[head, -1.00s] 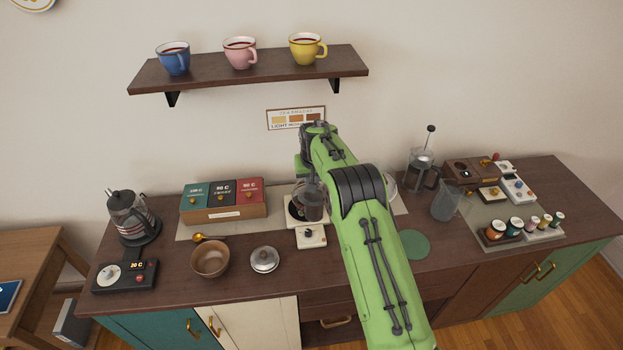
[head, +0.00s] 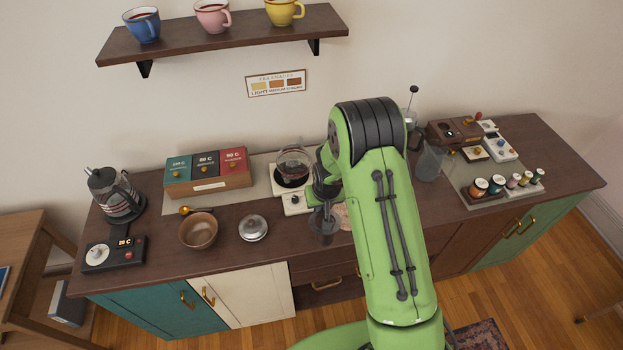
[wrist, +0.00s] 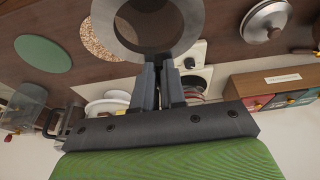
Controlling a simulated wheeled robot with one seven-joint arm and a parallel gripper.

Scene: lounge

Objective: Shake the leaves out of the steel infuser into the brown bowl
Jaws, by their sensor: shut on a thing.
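My gripper (wrist: 160,85) is shut on the rim or handle of the steel infuser (wrist: 110,28), whose grey ring shows at the top of the wrist view. In the head view the infuser (head: 323,226) hangs below my gripper near the counter's front edge, roughly upright. Its contents cannot be made out. The brown bowl (head: 198,231) sits on the counter to the left of the infuser, apart from it, with the steel lid (head: 253,229) between them. The bowl looks empty.
A glass pot (head: 294,163) with reddish-brown liquid stands on a white warmer (head: 293,202) behind. A tea box (head: 208,187) stands behind the bowl, with a gold scoop (head: 195,210) nearby. A glass pitcher (head: 429,163) stands right of my arm. A cork mat (wrist: 97,45) and green mat (wrist: 43,53) lie flat.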

